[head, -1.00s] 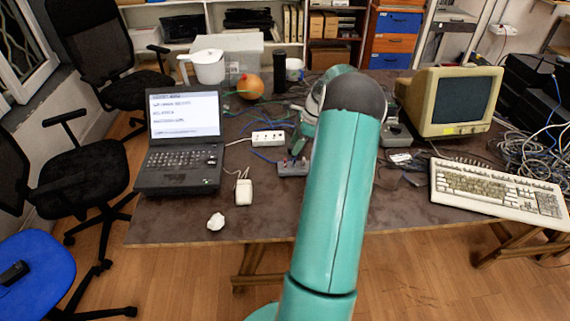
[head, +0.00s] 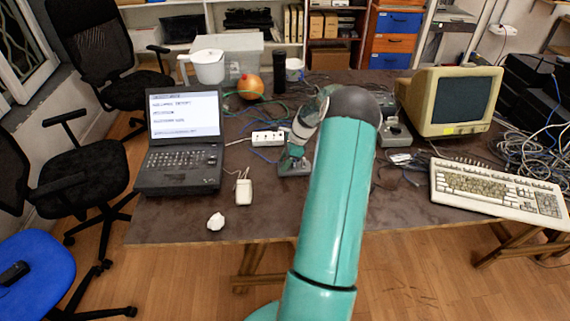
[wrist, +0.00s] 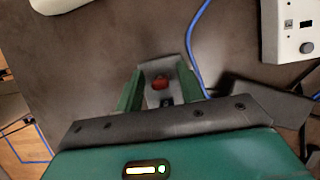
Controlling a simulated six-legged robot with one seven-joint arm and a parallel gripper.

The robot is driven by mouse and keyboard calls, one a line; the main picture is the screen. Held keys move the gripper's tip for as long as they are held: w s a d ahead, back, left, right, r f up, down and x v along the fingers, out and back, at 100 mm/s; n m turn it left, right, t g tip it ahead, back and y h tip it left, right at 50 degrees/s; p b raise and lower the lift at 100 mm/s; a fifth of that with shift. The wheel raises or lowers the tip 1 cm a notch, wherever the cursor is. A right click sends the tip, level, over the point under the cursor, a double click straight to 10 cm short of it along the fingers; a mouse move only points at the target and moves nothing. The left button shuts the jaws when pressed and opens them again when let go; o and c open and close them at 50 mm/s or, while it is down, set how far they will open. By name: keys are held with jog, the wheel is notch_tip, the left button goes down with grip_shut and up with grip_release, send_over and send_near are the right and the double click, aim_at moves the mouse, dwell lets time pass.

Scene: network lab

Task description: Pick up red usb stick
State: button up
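The red USB stick (wrist: 160,82) shows as a small red piece in the wrist view, on or just above a small grey box (wrist: 163,66). My gripper (wrist: 161,90) has its two green fingers apart, one on each side of the red piece. I cannot tell whether either finger touches it. In the head view my gripper (head: 291,160) points down at the grey box (head: 294,171), right of the laptop, and the stick is hidden there.
A white power strip (head: 268,138) lies just behind the grey box, with cables around it. A laptop (head: 182,150) and a white adapter (head: 243,191) are to the left. A keyboard (head: 495,190) and an old monitor (head: 455,102) stand right. The table front is mostly clear.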

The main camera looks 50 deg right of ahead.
grip_shut()
